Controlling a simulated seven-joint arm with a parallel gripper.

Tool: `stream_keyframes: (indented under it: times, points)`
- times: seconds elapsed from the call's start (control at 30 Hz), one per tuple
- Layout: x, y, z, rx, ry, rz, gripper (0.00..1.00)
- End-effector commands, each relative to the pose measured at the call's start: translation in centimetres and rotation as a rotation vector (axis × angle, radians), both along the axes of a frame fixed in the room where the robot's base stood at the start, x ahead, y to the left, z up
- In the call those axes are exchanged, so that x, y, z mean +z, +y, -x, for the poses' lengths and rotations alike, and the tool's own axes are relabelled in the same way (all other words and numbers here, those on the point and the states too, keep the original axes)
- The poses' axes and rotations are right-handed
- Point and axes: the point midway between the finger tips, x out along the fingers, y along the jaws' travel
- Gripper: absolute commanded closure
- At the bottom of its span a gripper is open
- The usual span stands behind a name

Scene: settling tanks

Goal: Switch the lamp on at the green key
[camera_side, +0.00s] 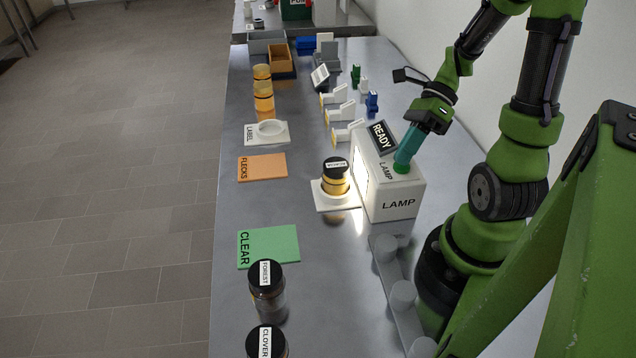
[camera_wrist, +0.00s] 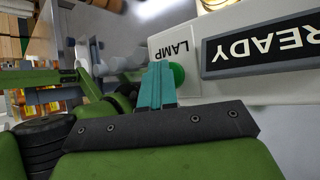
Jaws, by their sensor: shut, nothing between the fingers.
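The white lamp box (camera_side: 392,203) stands mid-table, marked LAMP, with a dark READY display (camera_side: 382,137) on it. Its left face (camera_side: 361,172) glows bright and lights the jar in front. The green key (camera_side: 401,169) is on top of the box; it also shows in the wrist view (camera_wrist: 178,75), partly hidden by my fingers. My gripper (camera_side: 404,162) is shut and empty, its teal fingers pointing down with their tips at the key. In the wrist view the fingertips (camera_wrist: 159,68) overlap the key's edge; whether it is pressed down I cannot tell.
A black-lidded jar (camera_side: 336,178) stands on a white holder (camera_side: 322,203) before the lamp. Green CLEAR (camera_side: 268,247) and orange FLECKS (camera_side: 262,167) mats lie left. FOREST (camera_side: 267,290) and CLOVER (camera_side: 266,343) jars stand at the near edge. Small white stands (camera_side: 340,113) stand behind the lamp.

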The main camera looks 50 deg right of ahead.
Motion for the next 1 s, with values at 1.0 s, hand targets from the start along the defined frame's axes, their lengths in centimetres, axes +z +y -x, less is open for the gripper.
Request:
stream_keyframes:
  times: [1.0]
  points:
    - [0.08, -0.01, 0.20, 0.003, 0.003, 0.002, 1.00]
